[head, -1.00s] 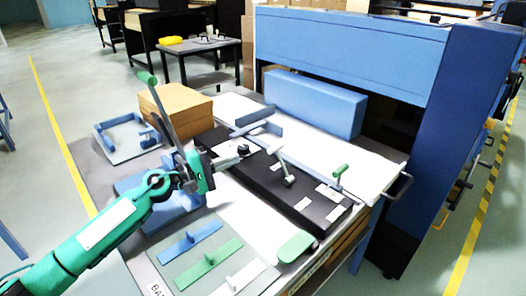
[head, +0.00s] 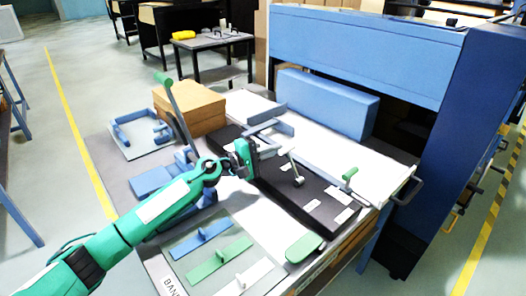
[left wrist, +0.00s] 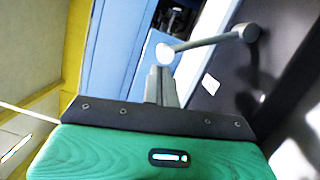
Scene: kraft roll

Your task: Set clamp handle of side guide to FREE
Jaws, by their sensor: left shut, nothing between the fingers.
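The clamp handle (head: 294,167) is a grey lever on the black panel (head: 318,205), beside the blue side guide (head: 270,125). In the left wrist view the lever (left wrist: 208,42) runs from a pale round knob to a grey round boss at the upper right. My left gripper (head: 278,150) is shut and empty, just left of the lever's upper end. In the left wrist view its fingertips (left wrist: 162,72) are very close to the knob; I cannot tell whether they touch. White labels (head: 342,215) lie on the panel, too small to read. My right gripper is out of view.
A stack of brown board (head: 190,108) and a tall green-tipped lever (head: 163,78) stand at left. A long blue block (head: 325,100) lies behind the panel. A green knob (head: 350,173) stands at right. Flat blue and green tools (head: 219,260) lie in front.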

